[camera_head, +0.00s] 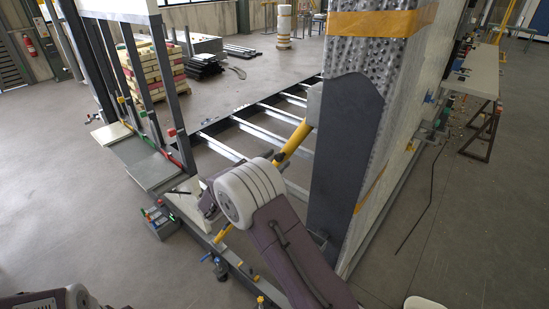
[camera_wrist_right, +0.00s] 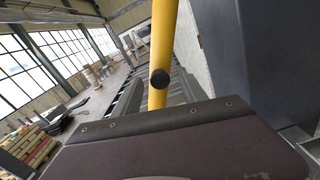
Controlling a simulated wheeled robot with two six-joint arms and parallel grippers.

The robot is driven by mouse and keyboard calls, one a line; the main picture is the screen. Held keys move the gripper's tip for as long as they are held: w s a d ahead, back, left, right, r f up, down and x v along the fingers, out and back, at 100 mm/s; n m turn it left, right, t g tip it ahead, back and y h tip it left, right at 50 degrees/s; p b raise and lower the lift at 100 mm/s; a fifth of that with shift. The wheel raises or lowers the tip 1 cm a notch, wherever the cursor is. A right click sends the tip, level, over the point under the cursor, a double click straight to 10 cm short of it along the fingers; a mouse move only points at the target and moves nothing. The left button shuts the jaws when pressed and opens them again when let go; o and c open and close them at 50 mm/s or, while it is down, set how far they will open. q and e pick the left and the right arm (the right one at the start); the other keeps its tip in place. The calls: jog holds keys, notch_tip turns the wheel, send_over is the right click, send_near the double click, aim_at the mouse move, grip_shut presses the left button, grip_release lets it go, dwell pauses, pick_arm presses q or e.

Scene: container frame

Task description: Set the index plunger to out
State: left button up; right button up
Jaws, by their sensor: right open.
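The index plunger appears to be the small black knob (camera_head: 279,157) on the yellow diagonal bar (camera_head: 296,140). In the right wrist view the black round knob (camera_wrist_right: 160,78) faces the camera on the yellow bar (camera_wrist_right: 163,35). My right gripper (camera_head: 208,197) is open and sits below and left of the knob in the head view, mostly hidden behind my white wrist joint. Its fingertips are not clear in either view. A dark plate on my wrist covers the lower wrist view and hides the lower bar. My left gripper is not in view; part of my left arm shows at bottom left.
A dark grey post (camera_head: 345,150) stands close to the right of the bar; it also fills the right of the wrist view (camera_wrist_right: 265,55). The frame's rails (camera_head: 265,117) lie behind. A grey box (camera_head: 160,224) and clamps are at left. Open floor (camera_head: 70,200) lies further left.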

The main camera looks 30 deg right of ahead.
grip_shut()
dwell(1.4)
